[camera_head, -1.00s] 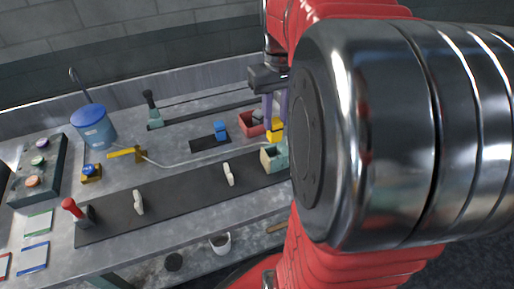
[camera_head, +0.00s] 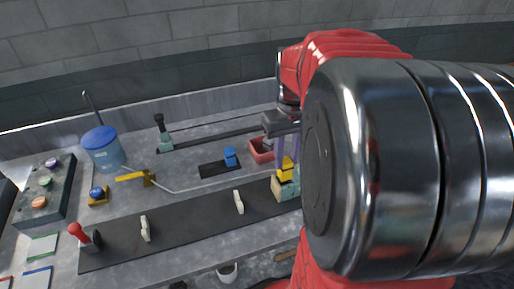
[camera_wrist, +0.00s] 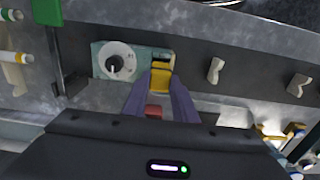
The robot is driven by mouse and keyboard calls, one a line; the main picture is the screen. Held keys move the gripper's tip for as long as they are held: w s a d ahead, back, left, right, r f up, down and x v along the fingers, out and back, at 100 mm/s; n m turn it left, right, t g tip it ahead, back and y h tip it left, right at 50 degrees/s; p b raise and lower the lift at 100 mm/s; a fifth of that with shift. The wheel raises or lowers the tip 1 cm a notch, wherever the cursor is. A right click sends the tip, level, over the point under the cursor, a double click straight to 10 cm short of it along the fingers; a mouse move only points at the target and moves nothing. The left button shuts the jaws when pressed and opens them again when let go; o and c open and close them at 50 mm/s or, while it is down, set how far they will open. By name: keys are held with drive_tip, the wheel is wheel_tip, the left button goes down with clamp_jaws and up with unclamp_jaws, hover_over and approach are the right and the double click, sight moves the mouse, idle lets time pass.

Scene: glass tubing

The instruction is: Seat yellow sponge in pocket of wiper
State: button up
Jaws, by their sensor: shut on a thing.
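The yellow sponge (camera_head: 286,169) is between the purple fingers of my gripper (camera_head: 287,157), which is shut on it. In the wrist view the sponge (camera_wrist: 160,80) sits between the fingertips of my gripper (camera_wrist: 161,76). The wiper, a beige and teal block (camera_head: 283,189), is directly below the sponge in the head view. In the wrist view its teal body with a round white dial (camera_wrist: 104,48) lies beside and around the sponge's far end. The sponge's lower end meets the wiper's top; how deep it sits in the pocket I cannot tell.
A red bin (camera_head: 259,153) stands just behind the wiper. A dark strip (camera_head: 190,219) with pale upright clips (camera_head: 239,202) runs left along the bench. A blue block (camera_head: 230,157), a yellow valve (camera_head: 135,178) and a blue bucket (camera_head: 103,151) are farther left. My arm hides the right side.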

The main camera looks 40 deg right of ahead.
sight(285, 169)
drive_tip(key=shift+f, duration=0.45)
drive_tip(key=shift+f, duration=1.9)
drive_tip(key=shift+f, duration=0.1)
drive_tip(key=o, duration=1)
wheel_tip(285, 169, up, 12)
drive_tip(key=shift+r, duration=0.15)
drive_tip(key=shift+a, duration=0.1)
